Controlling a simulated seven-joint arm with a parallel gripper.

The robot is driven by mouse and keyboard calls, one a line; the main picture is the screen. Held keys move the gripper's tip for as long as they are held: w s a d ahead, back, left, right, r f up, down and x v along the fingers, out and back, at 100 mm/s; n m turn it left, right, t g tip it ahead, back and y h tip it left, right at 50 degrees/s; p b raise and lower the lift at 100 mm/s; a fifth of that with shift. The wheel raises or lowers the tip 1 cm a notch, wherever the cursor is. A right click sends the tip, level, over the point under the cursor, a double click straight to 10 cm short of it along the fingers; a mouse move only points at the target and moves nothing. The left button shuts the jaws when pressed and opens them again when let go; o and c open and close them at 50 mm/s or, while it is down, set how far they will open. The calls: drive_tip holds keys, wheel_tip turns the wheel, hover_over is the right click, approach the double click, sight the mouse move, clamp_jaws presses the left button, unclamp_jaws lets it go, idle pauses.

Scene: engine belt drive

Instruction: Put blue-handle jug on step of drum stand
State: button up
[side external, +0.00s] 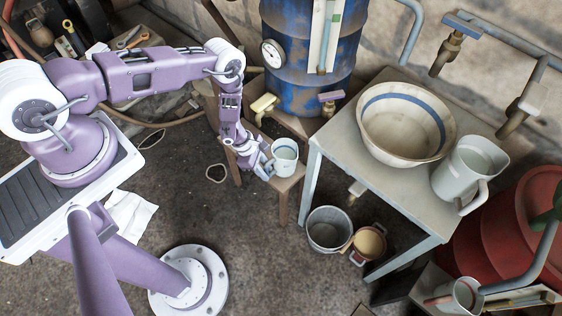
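A small white jug (285,158) with a blue band below its rim stands upright on, or just above, the wooden step (284,184) of the drum stand. Contact under its base is too small to tell. The blue drum (305,88) sits on the stand behind it. My gripper (264,168) is low at the jug's left side, at its blue handle. Its fingers and the handle overlap in this view, so whether they are closed on the handle is not clear.
A table (347,156) to the right bears a large bowl (406,122) and a grey-white pitcher (467,172). A metal bucket (328,230) and a smaller pot (369,243) stand on the floor below. Drum taps (264,105) jut out above the step.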

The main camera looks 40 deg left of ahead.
drive_tip(key=shift+x, duration=0.95)
clamp_jaws()
idle(0.6)
